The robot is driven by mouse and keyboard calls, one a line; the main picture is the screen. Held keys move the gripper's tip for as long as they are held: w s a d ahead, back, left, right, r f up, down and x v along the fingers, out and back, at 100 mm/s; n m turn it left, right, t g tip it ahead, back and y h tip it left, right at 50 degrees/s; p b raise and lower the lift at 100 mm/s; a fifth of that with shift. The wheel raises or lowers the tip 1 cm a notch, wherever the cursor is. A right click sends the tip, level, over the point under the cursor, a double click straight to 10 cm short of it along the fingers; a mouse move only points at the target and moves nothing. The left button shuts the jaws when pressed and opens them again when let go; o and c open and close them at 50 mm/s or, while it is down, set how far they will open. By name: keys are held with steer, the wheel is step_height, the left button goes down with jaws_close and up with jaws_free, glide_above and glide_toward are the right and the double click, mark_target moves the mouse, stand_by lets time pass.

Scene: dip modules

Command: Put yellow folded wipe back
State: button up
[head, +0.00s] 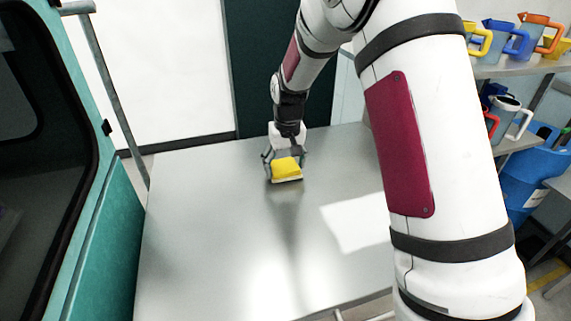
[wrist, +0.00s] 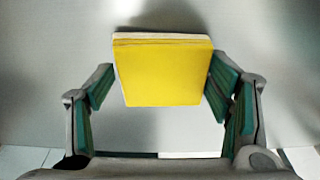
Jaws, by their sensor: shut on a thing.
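The yellow folded wipe (head: 286,167) is near the far edge of the grey metal table, at the middle of the head view. It is a yellow square with paler layers along one edge, and it also shows in the wrist view (wrist: 165,75). My gripper (wrist: 160,88) is shut on the wipe, with a green-padded finger at its left and right sides. In the head view my gripper (head: 285,158) is low over the table. I cannot tell whether the wipe touches the tabletop.
The grey metal table (head: 200,235) is otherwise bare. A teal machine with a dark window (head: 40,150) stands at the left. Shelves with coloured-handled jugs (head: 515,45) and a blue bin (head: 530,180) are at the right. My arm covers the table's right side.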

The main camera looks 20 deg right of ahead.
mark_target(287, 170)
steer(key=shift+f, duration=0.2)
steer(key=o, duration=1.2)
steer(key=shift+o, duration=0.2)
steer(key=s+r+b, duration=0.1)
steer(key=s+r, duration=0.3)
steer(key=r, duration=0.5)
steer(key=s+r+b, duration=0.1)
steer(key=s+r, duration=0.4)
steer(key=r, duration=0.4)
steer(key=s+r+t, duration=0.2)
steer(key=s+t, duration=0.1)
steer(key=s, duration=2.1)
steer(key=shift+s, duration=0.15)
steer(key=shift+d+r, duration=0.1)
